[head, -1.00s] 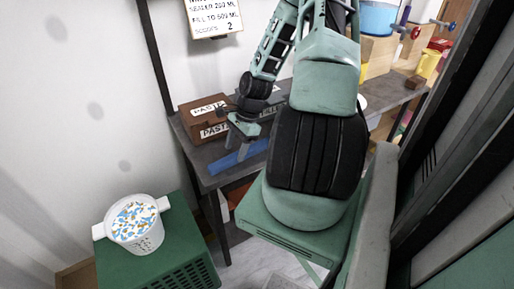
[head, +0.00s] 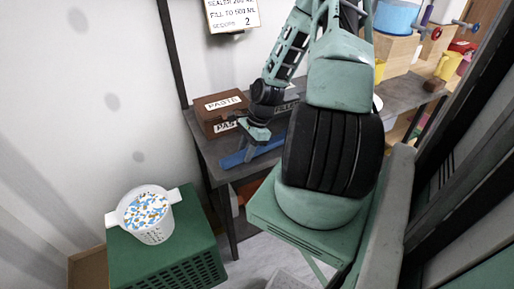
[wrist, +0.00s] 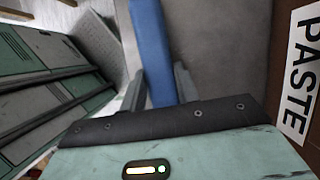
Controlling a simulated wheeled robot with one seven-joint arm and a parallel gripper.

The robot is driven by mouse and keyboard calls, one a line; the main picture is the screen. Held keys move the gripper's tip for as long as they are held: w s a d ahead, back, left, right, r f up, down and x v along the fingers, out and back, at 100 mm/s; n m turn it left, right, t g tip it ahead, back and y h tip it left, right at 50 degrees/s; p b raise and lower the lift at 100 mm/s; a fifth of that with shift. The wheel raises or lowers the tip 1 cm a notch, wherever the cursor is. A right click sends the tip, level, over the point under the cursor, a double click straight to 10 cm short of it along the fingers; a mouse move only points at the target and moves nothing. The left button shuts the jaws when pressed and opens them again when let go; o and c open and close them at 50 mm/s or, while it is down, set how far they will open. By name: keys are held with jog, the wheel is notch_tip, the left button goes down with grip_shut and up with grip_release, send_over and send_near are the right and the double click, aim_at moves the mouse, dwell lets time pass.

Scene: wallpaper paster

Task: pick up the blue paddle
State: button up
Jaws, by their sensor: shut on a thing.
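The blue paddle (head: 262,149) is a long flat blue bar on the grey table, near its front left edge, in front of the brown paste box. In the wrist view the paddle (wrist: 150,45) runs up from between my fingers and out of the top of the picture. My gripper (head: 248,152) points down at the paddle in the head view. In the wrist view my gripper (wrist: 160,88) has one finger on each side of the paddle and is shut on it. I cannot tell whether the paddle is clear of the table.
The brown box marked PASTE (head: 216,108) stands just behind the paddle; its label also shows in the wrist view (wrist: 300,70). A white bucket of coloured bits (head: 147,212) stands on a green crate (head: 170,265) at lower left. A sign (head: 232,13) hangs on the wall.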

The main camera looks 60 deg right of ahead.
notch_tip(320, 180, up, 10)
dwell(0.5)
